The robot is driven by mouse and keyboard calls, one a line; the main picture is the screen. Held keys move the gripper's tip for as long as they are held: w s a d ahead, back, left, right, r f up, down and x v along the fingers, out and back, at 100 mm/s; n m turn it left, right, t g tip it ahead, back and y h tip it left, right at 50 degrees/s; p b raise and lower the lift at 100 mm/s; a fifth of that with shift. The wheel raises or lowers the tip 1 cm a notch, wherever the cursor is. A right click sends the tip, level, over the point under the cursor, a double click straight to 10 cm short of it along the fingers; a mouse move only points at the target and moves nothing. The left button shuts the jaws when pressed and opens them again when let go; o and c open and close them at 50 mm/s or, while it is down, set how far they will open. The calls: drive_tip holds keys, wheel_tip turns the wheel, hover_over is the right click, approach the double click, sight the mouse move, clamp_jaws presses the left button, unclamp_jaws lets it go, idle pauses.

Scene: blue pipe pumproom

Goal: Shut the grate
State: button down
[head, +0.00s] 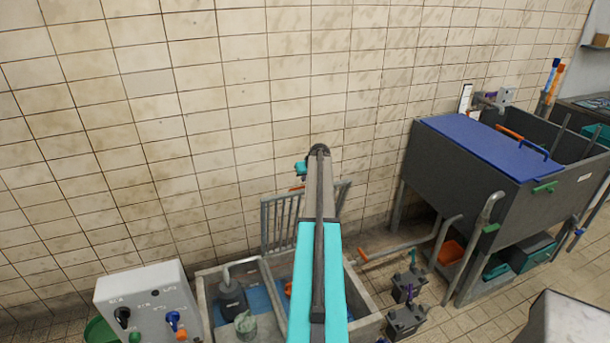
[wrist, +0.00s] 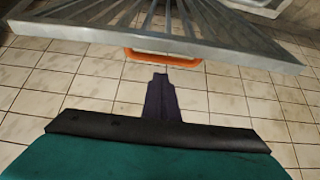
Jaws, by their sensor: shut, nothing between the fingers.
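The grate (head: 281,222) is a grey metal frame with bars, standing raised at the back edge of a concrete pit (head: 366,328), near the tiled wall. My arm hides part of it in the head view. In the wrist view the grate (wrist: 210,30) crosses the top, with an orange handle (wrist: 165,60) on its near edge. My gripper (wrist: 160,78) is shut and empty. Its dark fingertips appear just below the handle in the picture; I cannot tell whether they touch it. In the head view the fingers are hidden behind my arm.
The pit holds blue water and a dark pump (head: 231,297). A grey control box (head: 150,302) stands at the left. A dark tank with a blue lid (head: 492,143) stands at the right. Dark valve blocks (head: 406,318) and a pipe (head: 400,248) lie between pit and tank.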

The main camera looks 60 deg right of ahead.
drive_tip(key=shift+s+a+f+p, duration=0.2)
drive_tip(key=shift+s+a+p, duration=0.15)
drive_tip(key=shift+s+a, duration=0.25)
drive_tip(key=shift+s+a+f+p, duration=0.2)
drive_tip(key=shift+s+a+p, duration=0.15)
drive_tip(key=shift+s, duration=0.35)
drive_tip(key=shift+a, duration=0.2)
drive_tip(key=shift+f, duration=0.1)
